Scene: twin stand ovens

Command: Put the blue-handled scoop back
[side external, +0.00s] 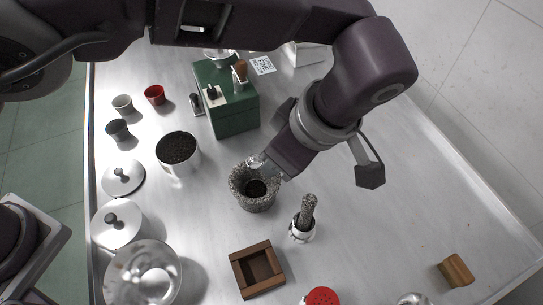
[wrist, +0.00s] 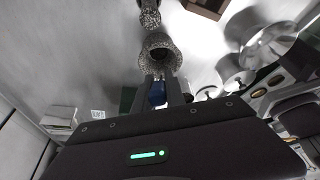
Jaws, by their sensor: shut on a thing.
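My gripper (side external: 272,166) is shut on the blue-handled scoop. The blue handle (wrist: 157,93) shows between the fingers in the wrist view. In the side view, a shiny metal part, seemingly the scoop's bowl (side external: 257,161), sticks out at the fingertips. It is over the far rim of the speckled stone mortar (side external: 248,203); I cannot tell whether it touches. The mortar also shows just beyond the fingers in the wrist view (wrist: 158,46), with dark contents. The blue handle is hidden in the side view.
A steel canister of dark grounds or beans (side external: 178,150) stands left of the mortar, a green box (side external: 236,115) behind. A pestle (side external: 308,210) stands in a white holder; a wooden tray (side external: 240,281) lies in front. The right is mostly clear.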

